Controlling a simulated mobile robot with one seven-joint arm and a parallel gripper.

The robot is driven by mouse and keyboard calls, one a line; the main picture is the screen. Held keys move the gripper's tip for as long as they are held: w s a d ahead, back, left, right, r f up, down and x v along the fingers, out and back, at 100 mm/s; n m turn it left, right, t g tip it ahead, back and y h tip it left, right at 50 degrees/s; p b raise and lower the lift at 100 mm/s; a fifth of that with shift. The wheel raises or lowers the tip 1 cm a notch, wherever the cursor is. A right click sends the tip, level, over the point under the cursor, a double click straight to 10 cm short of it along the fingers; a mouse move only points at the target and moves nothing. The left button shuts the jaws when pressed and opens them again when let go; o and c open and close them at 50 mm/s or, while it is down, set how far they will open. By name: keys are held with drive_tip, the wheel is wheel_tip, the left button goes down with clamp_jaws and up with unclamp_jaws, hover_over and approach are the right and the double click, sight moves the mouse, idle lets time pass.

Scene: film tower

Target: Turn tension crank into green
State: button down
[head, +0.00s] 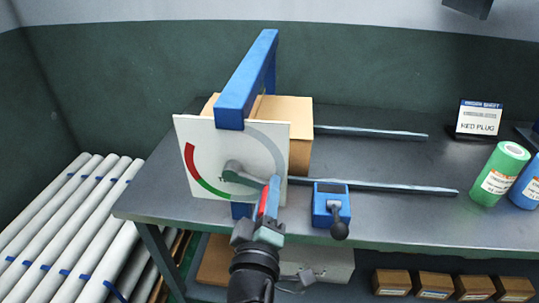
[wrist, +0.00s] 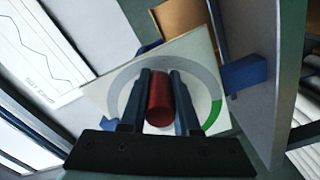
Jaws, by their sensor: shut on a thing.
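The white dial plate (head: 206,135) stands at the front left of the bench. Its ring has a red stretch at the left, a green stretch (head: 208,186) at the lower left, and grey elsewhere. The tension crank (head: 234,171) reaches from its hub to the right and slightly down, away from the green. My gripper (head: 270,196) is shut on the red crank handle (head: 263,204). In the wrist view the red handle (wrist: 159,101) sits between both fingers, with the dial plate behind it. The green stretch (wrist: 212,117) shows right of the fingers; the hub is hidden there.
A blue frame (head: 246,75) and a cardboard box (head: 298,120) stand behind the dial. A blue box with a black-knobbed lever (head: 331,207) is close to the right of my gripper. Two metal rails (head: 400,188) cross the bench. Green and blue cans stand far right.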

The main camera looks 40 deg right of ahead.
idle(0.3)
drive_tip(key=c, duration=0.7)
unclamp_jaws()
drive_tip(key=shift+o, duration=0.2)
drive_tip(key=shift+a, duration=0.1)
drive_tip(key=b+v, duration=0.2)
drive_tip(key=v, duration=1.1)
